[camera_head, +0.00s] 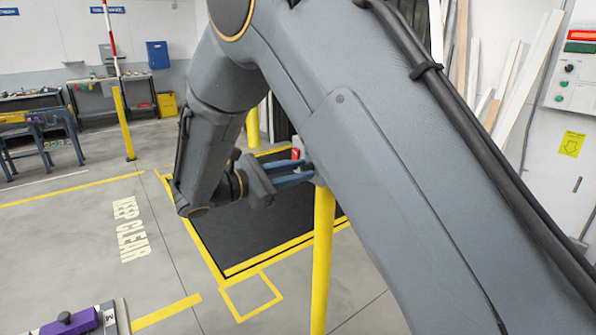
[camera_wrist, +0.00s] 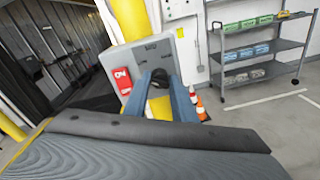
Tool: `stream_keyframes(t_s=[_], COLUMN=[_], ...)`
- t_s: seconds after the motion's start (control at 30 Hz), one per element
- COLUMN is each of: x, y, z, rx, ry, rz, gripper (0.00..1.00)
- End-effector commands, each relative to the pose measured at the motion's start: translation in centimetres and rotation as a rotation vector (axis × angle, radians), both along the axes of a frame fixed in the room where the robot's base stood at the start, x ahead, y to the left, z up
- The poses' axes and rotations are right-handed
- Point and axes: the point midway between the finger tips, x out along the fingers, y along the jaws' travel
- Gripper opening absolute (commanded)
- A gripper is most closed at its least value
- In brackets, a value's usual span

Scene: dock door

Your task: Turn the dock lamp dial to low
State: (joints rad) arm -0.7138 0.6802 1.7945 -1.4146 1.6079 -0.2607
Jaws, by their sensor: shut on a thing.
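In the wrist view, a grey panel (camera_wrist: 120,57) on a yellow post carries small dark labels that are mostly too small to read. The dark dial (camera_wrist: 158,74) sits on its face, between the tips of my blue-fingered gripper (camera_wrist: 160,82). My gripper is shut on the dial. The fingers partly cover the dial, so I cannot tell its setting. In the head view, my gripper (camera_head: 306,173) reaches right to the top of the yellow post (camera_head: 322,265); my arm hides the panel and the dial there.
A red sign (camera_wrist: 123,80) is beside my fingers. Orange cones (camera_wrist: 201,111) stand behind them, with a grey shelf cart (camera_wrist: 262,50) to the right. In the head view, a purple object (camera_head: 70,322) lies at lower left.

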Motion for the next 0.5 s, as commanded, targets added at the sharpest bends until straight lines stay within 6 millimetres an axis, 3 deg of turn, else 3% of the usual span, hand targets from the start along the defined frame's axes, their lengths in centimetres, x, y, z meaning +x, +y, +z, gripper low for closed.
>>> stream_keyframes(t_s=[0.13, 0.17, 0.23, 0.5], x=[0.18, 0.17, 0.14, 0.05], y=[0.16, 0.15, 0.12, 0.08], z=[0.35, 0.36, 0.31, 0.14], rx=[0.001, 0.001, 0.001, 0.001], ry=[-0.007, -0.007, -0.007, -0.003], rz=[0.005, 0.005, 0.004, 0.003], gripper=[0.01, 0.29, 0.41, 0.41])
